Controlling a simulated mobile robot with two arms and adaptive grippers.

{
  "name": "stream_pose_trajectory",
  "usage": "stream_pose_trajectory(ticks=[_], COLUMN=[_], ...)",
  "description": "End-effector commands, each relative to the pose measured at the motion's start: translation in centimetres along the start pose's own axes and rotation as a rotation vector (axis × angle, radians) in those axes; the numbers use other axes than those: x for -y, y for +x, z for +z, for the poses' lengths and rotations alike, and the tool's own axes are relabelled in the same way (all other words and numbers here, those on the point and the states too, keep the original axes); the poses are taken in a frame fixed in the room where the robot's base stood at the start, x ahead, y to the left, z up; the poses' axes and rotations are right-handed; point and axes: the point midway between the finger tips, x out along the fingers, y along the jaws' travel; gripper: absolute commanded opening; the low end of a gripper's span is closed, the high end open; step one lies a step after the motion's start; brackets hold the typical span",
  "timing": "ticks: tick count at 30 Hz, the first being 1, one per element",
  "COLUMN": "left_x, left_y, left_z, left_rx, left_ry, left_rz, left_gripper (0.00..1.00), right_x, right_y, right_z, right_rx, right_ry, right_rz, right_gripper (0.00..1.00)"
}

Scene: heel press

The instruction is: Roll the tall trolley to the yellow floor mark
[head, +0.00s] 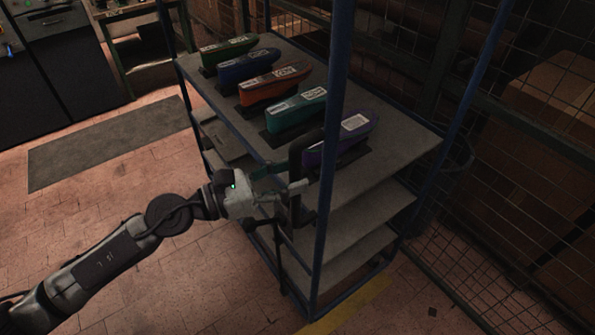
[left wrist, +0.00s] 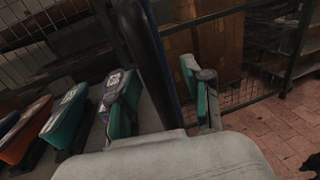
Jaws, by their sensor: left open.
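The tall trolley (head: 385,150) has blue posts and grey shelves and stands right of centre in the head view. A black upright handle (head: 296,180) is on its near side. The yellow floor mark (head: 352,305) shows as a strip at the foot of the trolley's near right side; part may be hidden beneath it. My left gripper (head: 283,196) is open at the handle. In the left wrist view, a dark upright bar (left wrist: 150,65) stands between the fingers of my left gripper (left wrist: 162,95); contact cannot be told. My right gripper is not in view.
Several coloured shoe-shaped pieces, one of them orange (head: 274,84), stand in a row on the top shelf. A wire mesh fence (head: 500,220) stands close on the right, with cardboard boxes (head: 545,110) behind it. A grey mat (head: 105,142) lies on open tiled floor at left.

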Motion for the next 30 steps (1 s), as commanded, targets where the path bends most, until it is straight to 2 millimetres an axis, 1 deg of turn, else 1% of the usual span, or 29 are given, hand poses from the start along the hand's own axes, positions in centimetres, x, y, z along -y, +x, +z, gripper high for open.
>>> stream_pose_trajectory(ticks=[1,6,10,14,30], left_x=[0.1,0.1,0.1,0.1,0.1], left_y=[-1.0,-3.8,-5.1,-5.6,-5.5], left_z=[-0.1,-0.1,0.0,0.1,0.1], left_rx=[-0.004,-0.002,-0.001,0.000,0.001], left_ry=[-0.001,-0.002,-0.001,0.001,0.002], left_rz=[0.001,0.001,0.000,-0.001,-0.002], left_gripper=[0.49,0.49,0.49,0.49,0.49], right_x=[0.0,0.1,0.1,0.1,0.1], right_y=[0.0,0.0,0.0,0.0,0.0], right_z=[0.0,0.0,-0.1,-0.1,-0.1], right_rx=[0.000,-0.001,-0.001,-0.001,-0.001], right_ry=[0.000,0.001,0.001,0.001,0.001], right_rz=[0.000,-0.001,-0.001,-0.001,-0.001], right_gripper=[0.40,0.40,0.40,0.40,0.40])
